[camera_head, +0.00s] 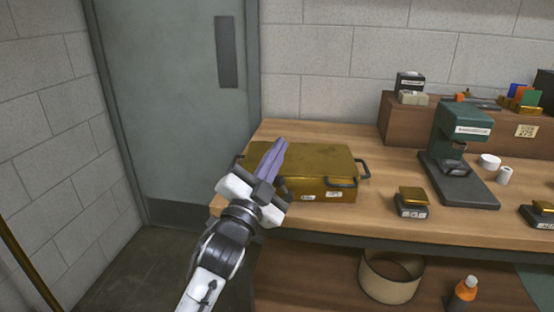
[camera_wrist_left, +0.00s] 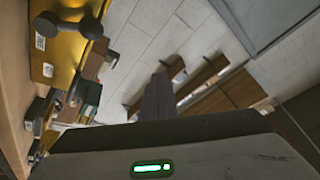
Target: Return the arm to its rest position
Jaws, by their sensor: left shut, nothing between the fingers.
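My left gripper (camera_head: 273,160) is in front of the left end of a brass-coloured case on the workbench in the head view. Its purple-grey fingers are shut together and point up, with nothing held. In the left wrist view the shut fingers (camera_wrist_left: 157,98) stick up past the gripper body, pointing toward the block wall. My left arm reaches up from the bottom of the head view. My right gripper is in neither view.
The brass case (camera_head: 320,165) with dark handles sits at the bench's left end. A green machine (camera_head: 464,128) and a small gold-topped block (camera_head: 412,200) stand to its right. A round bin (camera_head: 390,280) and an orange bottle (camera_head: 463,295) are below.

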